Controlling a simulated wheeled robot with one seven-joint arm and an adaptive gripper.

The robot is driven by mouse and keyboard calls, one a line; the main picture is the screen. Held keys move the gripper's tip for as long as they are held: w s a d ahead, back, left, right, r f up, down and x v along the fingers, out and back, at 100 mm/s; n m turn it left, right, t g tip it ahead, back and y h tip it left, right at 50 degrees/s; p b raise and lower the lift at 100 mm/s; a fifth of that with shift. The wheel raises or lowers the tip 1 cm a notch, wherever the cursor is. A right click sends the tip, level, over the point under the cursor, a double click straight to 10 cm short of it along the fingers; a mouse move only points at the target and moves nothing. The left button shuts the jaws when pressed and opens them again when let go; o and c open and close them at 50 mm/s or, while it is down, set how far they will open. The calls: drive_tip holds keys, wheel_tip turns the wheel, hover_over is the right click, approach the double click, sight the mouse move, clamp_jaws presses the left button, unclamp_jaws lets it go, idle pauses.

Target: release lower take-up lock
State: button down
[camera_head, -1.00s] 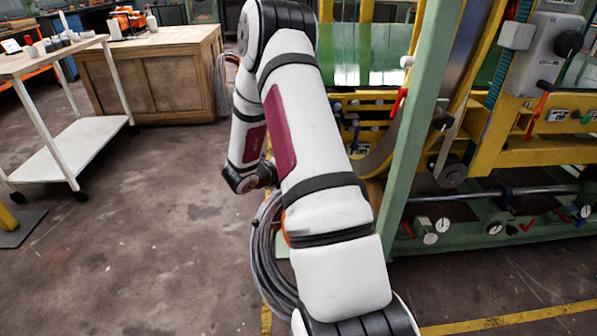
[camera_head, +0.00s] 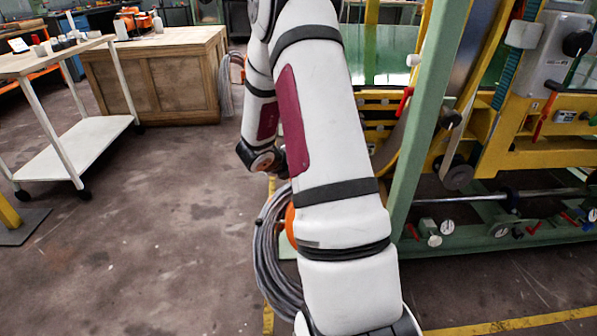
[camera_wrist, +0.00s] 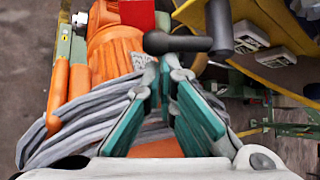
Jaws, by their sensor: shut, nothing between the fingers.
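My gripper (camera_wrist: 166,72) shows in the wrist view with teal finger pads. Its tips are together and hold nothing. A dark T-shaped handle (camera_wrist: 180,43) lies just beyond the tips in the picture; I cannot tell whether they touch. In the head view, my arm hides the gripper. Low on the green machine frame are a red lever (camera_head: 411,232) at the near end and more red levers (camera_head: 533,226) farther right. A longer red handle (camera_head: 543,112) hangs higher up on the yellow beam. I cannot tell which one is the lower take-up lock.
A grey cable coil (camera_head: 268,245) hangs beside my arm and fills the wrist view's left (camera_wrist: 90,120), near an orange motor (camera_wrist: 115,50). A green post (camera_head: 425,120) stands right of my arm. A white cart (camera_head: 75,145) and wooden cabinet (camera_head: 155,80) stand left; floor between is clear.

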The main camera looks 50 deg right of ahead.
drive_tip(key=shift+w+a+r, duration=0.1)
drive_tip(key=shift+w+r, duration=0.15)
drive_tip(key=shift+r, duration=0.1)
drive_tip(key=shift+w+r, duration=0.1)
drive_tip(key=shift+r, duration=0.05)
idle(0.4)
drive_tip(key=shift+a+r, duration=0.1)
drive_tip(key=shift+r, duration=0.05)
